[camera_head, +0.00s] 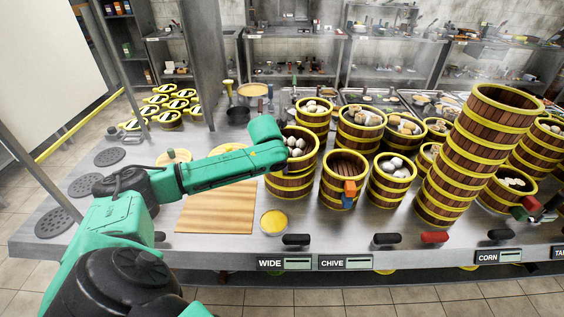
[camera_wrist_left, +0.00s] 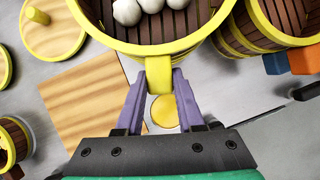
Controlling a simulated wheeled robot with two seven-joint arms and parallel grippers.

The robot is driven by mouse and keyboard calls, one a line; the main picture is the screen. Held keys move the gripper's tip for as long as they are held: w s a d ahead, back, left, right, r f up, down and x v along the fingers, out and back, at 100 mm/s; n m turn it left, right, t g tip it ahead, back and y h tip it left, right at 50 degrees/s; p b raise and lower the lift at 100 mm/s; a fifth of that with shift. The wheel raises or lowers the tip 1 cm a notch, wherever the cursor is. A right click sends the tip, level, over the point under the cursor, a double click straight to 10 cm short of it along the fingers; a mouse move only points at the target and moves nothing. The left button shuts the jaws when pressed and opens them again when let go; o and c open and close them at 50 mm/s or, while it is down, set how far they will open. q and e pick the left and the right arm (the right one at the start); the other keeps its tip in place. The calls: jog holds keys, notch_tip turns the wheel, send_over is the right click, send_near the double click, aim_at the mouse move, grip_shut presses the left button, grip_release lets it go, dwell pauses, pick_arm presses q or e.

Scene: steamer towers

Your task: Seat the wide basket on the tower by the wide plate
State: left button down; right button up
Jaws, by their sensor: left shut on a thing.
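The wide basket (camera_head: 304,157) is a round wooden basket with yellow bands, holding several white buns, at the tower behind the WIDE plate (camera_head: 270,264). My left gripper (camera_wrist_left: 160,82) is shut on the yellow tab at the near side of its rim; the basket's rim (camera_wrist_left: 110,42) fills the top of the left wrist view. My green left arm reaches in from the left and covers part of the basket in the head view. More banded wood (camera_head: 290,190) shows beneath it; I cannot tell whether the basket rests fully on it. My right gripper is not in view.
The CHIVE basket (camera_head: 333,193) with orange and blue tabs stands close on the right. A tall leaning stack (camera_head: 450,165) stands farther right. A wooden board (camera_head: 215,208) and a small yellow dish (camera_head: 273,222) lie in front and to the left.

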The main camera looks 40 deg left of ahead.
pick_arm(q)
jog(key=shift+d+r, duration=0.1)
jog(key=shift+r, duration=0.05)
jog(key=shift+f, duration=1)
dwell(0.4)
jog(key=c, duration=0.5)
grip_release()
jog(key=shift+o, duration=0.3)
jog(key=b+v, duration=0.2)
jog(key=v, duration=1.2)
jog(key=shift+s+r, duration=0.15)
jog(key=shift+r, duration=0.1)
jog(key=shift+d, duration=0.1)
